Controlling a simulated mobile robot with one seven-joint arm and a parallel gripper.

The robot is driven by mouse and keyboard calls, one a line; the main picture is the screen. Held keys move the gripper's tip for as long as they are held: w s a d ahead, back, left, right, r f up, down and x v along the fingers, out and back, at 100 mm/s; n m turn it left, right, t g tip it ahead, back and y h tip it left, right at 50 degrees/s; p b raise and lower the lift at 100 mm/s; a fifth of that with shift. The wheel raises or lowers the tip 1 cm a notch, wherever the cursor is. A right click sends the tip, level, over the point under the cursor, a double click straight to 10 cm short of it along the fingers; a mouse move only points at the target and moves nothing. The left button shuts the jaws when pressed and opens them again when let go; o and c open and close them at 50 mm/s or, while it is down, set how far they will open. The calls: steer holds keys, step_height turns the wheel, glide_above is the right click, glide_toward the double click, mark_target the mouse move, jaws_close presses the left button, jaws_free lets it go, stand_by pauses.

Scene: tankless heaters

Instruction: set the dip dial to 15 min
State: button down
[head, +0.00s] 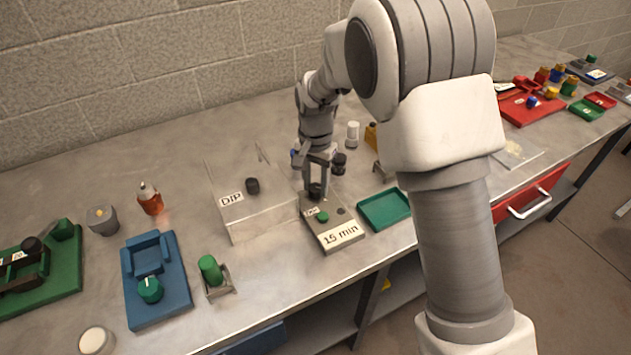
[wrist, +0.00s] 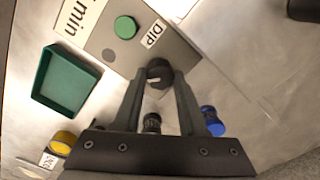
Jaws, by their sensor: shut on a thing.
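The dip dial is a dark round knob (wrist: 159,72) at one end of a grey timer box (wrist: 182,56); the box also shows in the head view (head: 322,236). The box carries a DIP label (wrist: 154,33), a green button (wrist: 125,27), a small dark round spot (wrist: 109,55) and a plate reading "15 min" (head: 341,236). My gripper (head: 315,186) points down at the box's far end, and its fingertips are closed on both sides of the dial. The dial's pointer and markings cannot be read.
A clear box labelled DIP (head: 272,218) stands just left of the timer box. A green tray (head: 384,209) lies close on its right. Small bottles, including a white-topped one (head: 352,134), stand behind my gripper. A blue stand with a green knob (head: 150,290) is farther left.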

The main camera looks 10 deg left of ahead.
mark_target(316, 187)
steer(key=shift+m, duration=0.6)
steer(key=shift+c, duration=2.3)
jaws_free()
steer(key=shift+r, duration=0.1)
step_height(316, 187, up, 17)
steer(key=p, duration=0.1)
steer(key=shift+r+p, duration=0.15)
steer(key=shift+p, duration=0.15)
